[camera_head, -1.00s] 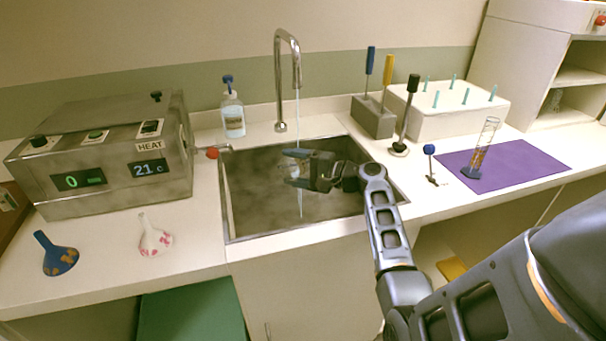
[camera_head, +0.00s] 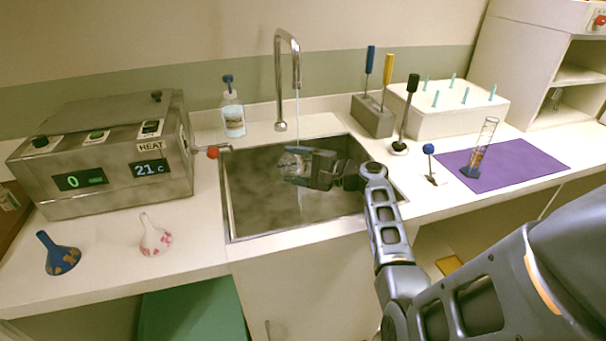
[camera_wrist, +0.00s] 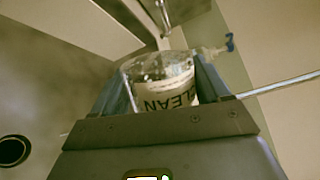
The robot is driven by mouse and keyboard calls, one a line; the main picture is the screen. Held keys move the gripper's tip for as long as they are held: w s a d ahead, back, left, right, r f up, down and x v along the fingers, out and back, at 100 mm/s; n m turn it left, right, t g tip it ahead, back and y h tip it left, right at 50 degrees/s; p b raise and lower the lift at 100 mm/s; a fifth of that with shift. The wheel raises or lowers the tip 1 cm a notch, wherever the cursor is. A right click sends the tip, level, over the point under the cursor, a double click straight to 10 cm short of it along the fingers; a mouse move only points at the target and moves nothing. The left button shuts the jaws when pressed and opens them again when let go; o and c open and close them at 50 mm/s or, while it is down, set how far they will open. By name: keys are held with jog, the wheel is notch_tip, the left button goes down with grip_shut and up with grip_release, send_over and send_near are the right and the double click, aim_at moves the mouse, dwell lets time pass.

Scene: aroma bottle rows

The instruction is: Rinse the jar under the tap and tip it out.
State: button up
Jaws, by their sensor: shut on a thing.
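A clear glass jar is held between the fingers of my gripper (camera_head: 296,168), above the sink (camera_head: 250,215). In the wrist view the jar (camera_wrist: 160,72) has a pale label with dark letters reading CLEAN and drops or wet marks on its glass. The chrome tap (camera_head: 297,60) arches over the sink, and a thin stream of water (camera_head: 299,108) falls from it to where the jar is. In the head view the jar is small and partly hidden by the fingers, so I cannot tell its exact tilt or how much water it holds.
A heated bath (camera_head: 105,160) stands left, its red-knobbed pipe (camera_head: 213,152) reaching the sink's edge. A soap bottle (camera_head: 232,112) is behind. Right are a tool block (camera_head: 372,118), a peg rack (camera_head: 450,112), and a purple mat (camera_head: 525,160) with a cylinder (camera_head: 480,150). Two funnels stand front left.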

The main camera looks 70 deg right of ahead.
jog(key=shift+d+r, duration=0.1)
jog(key=shift+d+m+p, duration=0.1)
jog(key=shift+m+p, duration=0.3)
jog(key=shift+m, duration=0.3)
jog(key=shift+a+f+n+b, duration=0.25)
jog(key=shift+f+n+b, duration=0.05)
jog(key=shift+n+b, duration=0.4)
jog(key=shift+a+n+b, duration=0.2)
jog(key=shift+n+b, duration=0.1)
jog(key=shift+n, duration=0.3)
